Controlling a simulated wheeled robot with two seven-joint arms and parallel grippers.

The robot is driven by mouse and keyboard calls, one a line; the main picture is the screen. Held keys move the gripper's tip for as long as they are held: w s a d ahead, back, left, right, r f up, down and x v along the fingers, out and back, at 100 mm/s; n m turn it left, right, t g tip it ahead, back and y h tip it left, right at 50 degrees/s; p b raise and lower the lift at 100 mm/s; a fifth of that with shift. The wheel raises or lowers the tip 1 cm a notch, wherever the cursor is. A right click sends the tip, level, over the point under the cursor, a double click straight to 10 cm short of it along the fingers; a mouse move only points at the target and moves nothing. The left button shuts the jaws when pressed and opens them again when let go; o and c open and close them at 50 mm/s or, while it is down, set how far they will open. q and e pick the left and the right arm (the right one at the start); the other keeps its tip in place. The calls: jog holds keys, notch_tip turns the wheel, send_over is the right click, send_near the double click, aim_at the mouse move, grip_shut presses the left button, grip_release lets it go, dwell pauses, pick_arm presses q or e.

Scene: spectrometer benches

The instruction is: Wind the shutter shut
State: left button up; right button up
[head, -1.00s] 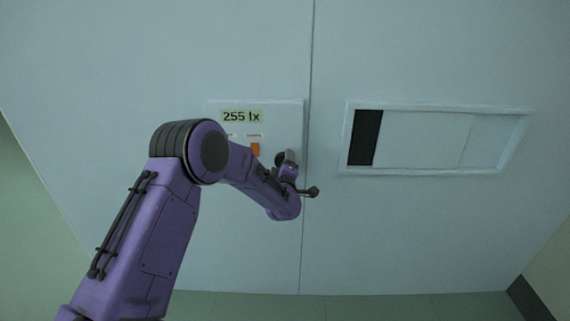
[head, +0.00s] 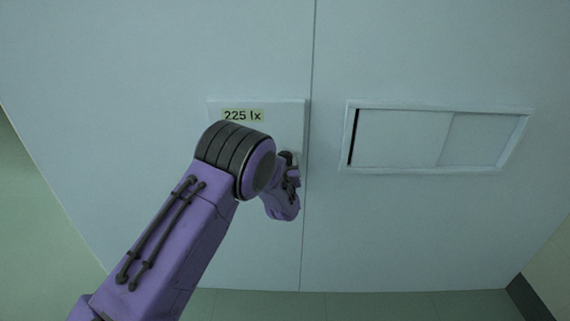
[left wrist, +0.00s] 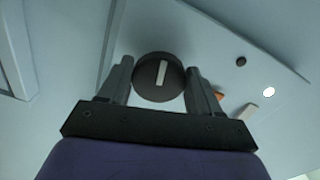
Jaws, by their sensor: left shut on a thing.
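The shutter (head: 400,137) is a pale sliding panel in a framed window on the wall at the right of the head view. Only a thin dark slit (head: 353,151) shows at the left end of its frame. In the left wrist view a round black knob (left wrist: 149,86) with a white bar sits between the fingers of my left gripper (left wrist: 158,80), which is shut on it. In the head view my arm hides the knob. The display (head: 242,115) above reads 225 lx. My right gripper is in neither view.
The knob's pale panel (head: 284,111) is on the wall left of the shutter window (head: 487,169). In the left wrist view it also carries an orange switch (left wrist: 219,96) and a small dark knob (left wrist: 241,61). The green floor (head: 350,306) below is clear.

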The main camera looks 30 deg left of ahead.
pick_arm(q)
jog(key=shift+s+f+m, duration=0.1)
jog(key=shift+m, duration=1.2)
jog(key=o, duration=1)
jog(key=shift+s, duration=0.1)
jog(key=b+v, duration=0.1)
jog(key=v, duration=0.9)
jog(key=shift+s+b, duration=0.15)
jog(key=shift+b, duration=0.15)
